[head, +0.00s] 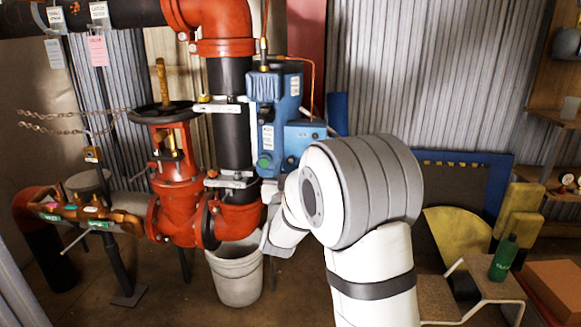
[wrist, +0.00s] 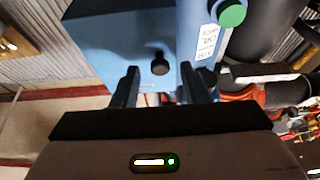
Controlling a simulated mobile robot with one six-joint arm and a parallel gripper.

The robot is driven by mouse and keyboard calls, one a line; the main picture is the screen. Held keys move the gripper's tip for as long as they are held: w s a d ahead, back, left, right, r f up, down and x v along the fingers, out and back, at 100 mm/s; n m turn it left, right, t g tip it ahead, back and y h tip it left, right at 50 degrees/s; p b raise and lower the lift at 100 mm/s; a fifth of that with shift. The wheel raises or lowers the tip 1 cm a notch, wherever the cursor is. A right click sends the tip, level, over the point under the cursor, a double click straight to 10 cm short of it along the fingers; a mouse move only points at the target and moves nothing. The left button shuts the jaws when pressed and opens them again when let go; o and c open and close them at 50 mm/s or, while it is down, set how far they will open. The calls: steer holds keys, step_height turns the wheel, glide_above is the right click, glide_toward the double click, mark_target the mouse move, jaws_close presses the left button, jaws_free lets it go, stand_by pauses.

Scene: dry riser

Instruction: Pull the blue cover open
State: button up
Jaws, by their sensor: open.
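The blue cover (wrist: 120,45) is the flat blue face with a short black knob (wrist: 160,64) in the wrist view. In the head view the blue housing (head: 275,95) is fixed beside the black vertical pipe, with a boxy blue part (head: 305,133) on its right. My gripper (wrist: 160,75) is open, with one dark finger on each side of the knob in the picture. I cannot tell whether the fingertips reach past the knob or touch the cover. The cover looks shut. In the head view my arm hides the fingers.
A green button (wrist: 232,13) and white label (wrist: 207,42) sit beside the cover. Red valve pipework (head: 178,180) stands to the left. A grey bucket (head: 236,275) is below. A stool (head: 470,290) with a green bottle (head: 504,258) stands at right.

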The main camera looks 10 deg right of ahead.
steer(key=shift+w+d+r, duration=0.15)
steer(key=shift+w+r, duration=0.05)
steer(key=shift+w, duration=0.35)
jaws_close()
